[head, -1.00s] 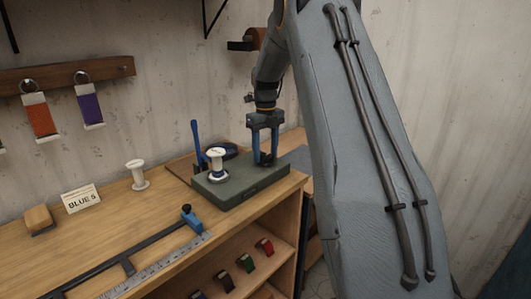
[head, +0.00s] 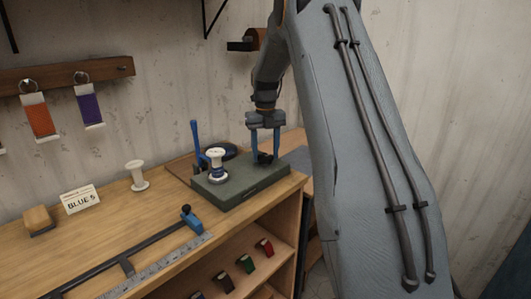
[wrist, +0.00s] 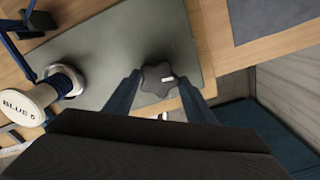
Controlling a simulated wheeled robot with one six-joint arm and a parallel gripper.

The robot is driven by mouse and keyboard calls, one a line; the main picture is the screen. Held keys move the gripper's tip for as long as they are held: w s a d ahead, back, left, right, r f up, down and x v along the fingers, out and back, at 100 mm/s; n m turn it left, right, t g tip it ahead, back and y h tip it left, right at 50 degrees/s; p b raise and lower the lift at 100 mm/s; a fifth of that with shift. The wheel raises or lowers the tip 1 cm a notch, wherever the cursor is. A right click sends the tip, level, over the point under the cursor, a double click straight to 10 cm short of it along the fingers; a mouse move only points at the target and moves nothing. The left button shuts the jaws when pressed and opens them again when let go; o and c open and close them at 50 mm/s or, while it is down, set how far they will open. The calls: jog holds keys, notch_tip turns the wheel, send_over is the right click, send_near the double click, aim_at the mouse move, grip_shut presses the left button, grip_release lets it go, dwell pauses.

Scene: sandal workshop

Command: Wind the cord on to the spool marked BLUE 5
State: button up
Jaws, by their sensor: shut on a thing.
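The white spool (head: 216,163) stands upright on the green winder base (head: 240,186). In the wrist view the spool's top (wrist: 25,105) reads BLUE 5. A little blue shows low on the spool; I cannot tell how much cord is wound. My gripper (head: 264,155) points down over the right part of the base, shut on a dark knob. In the wrist view the star-shaped knob (wrist: 157,78) with a white mark sits between the fingertips. A blue upright post (head: 196,145) stands behind the spool.
Another white spool (head: 137,175) stands on the bench beside a BLUE 5 card (head: 80,199). A tan block (head: 39,220) lies further left. Colored tags (head: 89,104) hang on the wall.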

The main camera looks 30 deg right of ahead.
aim_at(265, 156)
jog(key=shift+w+r, duration=0.1)
jog(key=shift+r, duration=0.05)
jog(key=o, duration=1)
jog(key=shift+o, duration=0.2)
jog(key=shift+r+b, duration=0.9)
jog(key=shift+r, duration=2.95)
